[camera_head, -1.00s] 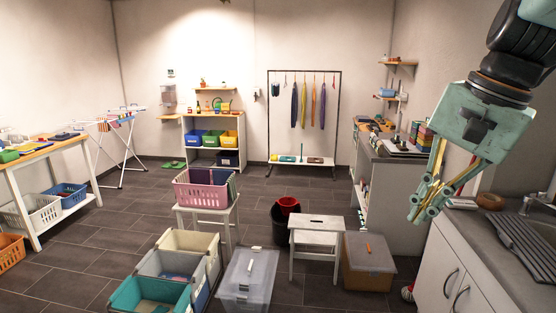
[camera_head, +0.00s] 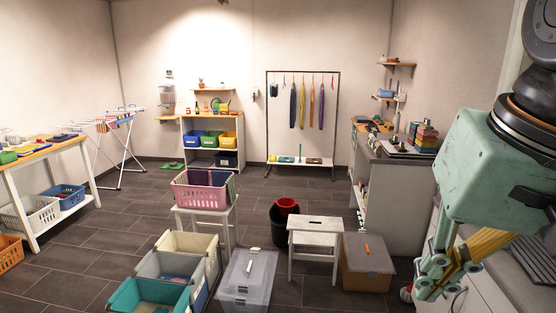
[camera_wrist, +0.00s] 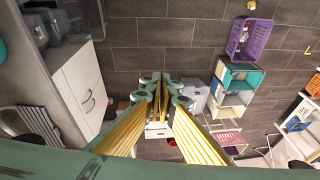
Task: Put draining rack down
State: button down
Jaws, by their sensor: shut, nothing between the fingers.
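My gripper (camera_head: 436,278) is shut and empty at the right of the head view, in front of the white cabinet and counter. Its closed fingers also show in the middle of the wrist view (camera_wrist: 160,88), pointing at the floor side of the room. A dark ribbed draining rack (camera_head: 536,254) lies on the grey counter at the far right, partly hidden behind my gripper and arm. It also shows at the lower left of the wrist view (camera_wrist: 38,120), apart from the fingers.
The counter (camera_head: 500,268) has a white cabinet (camera_wrist: 82,92) with two doors below it. A lidded cardboard box (camera_head: 366,264), a white stool (camera_head: 316,225) and a clear lidded bin (camera_head: 247,275) stand on the floor nearby. Open tiled floor lies beyond them.

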jog(key=s+f+n, duration=0.1)
jog(key=s+n, duration=0.1)
jog(key=s, duration=0.4)
jog(key=shift+d+f+n+t+h+p, duration=0.15)
jog(key=shift+f+n+t+h+p, duration=0.15)
jog(key=shift+n+p, duration=0.15)
